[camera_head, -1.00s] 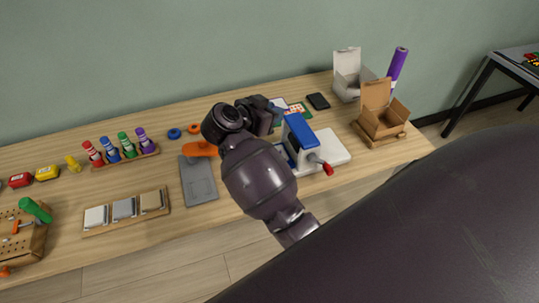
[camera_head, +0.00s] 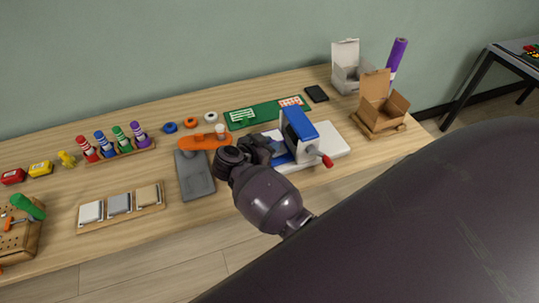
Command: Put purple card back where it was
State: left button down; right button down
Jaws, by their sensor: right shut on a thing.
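I cannot make out a purple card in the head view. My right gripper (camera_head: 267,146) is beside the left side of the blue and white crank machine (camera_head: 301,133), low over the table. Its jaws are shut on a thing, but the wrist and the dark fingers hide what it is. The machine has a red-ended handle at its right and stands on a white base (camera_head: 332,143). My left gripper is not in view.
A green mat (camera_head: 262,112) lies behind the machine. An orange-topped grey tool (camera_head: 196,177) stands left of my gripper. A marker rack (camera_head: 120,153), a wooden tray of blocks (camera_head: 121,209), a black phone (camera_head: 316,94) and an open cardboard box (camera_head: 382,109) stand around.

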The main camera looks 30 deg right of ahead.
jog(key=shift+f, duration=2)
jog(key=shift+f, duration=0.15)
jog(key=c, duration=1)
grip_release()
